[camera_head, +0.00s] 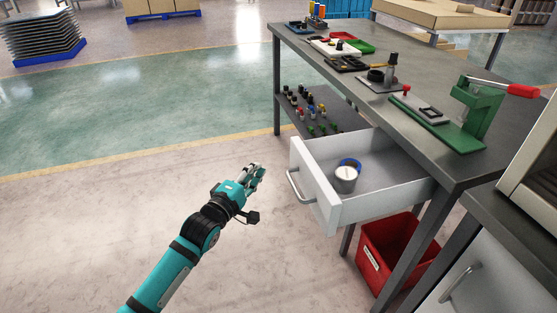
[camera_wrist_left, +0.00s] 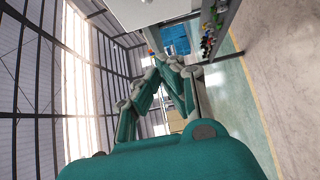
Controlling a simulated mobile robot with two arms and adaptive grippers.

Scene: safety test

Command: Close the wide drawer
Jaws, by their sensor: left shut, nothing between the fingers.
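The wide drawer (camera_head: 395,203) is white and stands pulled out from under the grey workbench. Its front carries a silver bar handle (camera_head: 296,187) on the left side. A white round container (camera_head: 345,178) and a blue ring-shaped item (camera_head: 352,163) lie inside it. My left gripper (camera_head: 259,172) is shut and empty, to the left of the drawer front, with a gap between it and the handle. In the left wrist view, the gripper fingers (camera_wrist_left: 178,70) show, with a white panel at the top edge. My right gripper is not in view.
The workbench top (camera_head: 440,95) holds trays, tools and a green press (camera_head: 478,108). A lower shelf (camera_head: 335,118) carries several small coloured parts. A red bin (camera_head: 385,262) stands under the drawer. A cabinet is at the lower right. The floor left of the bench is clear.

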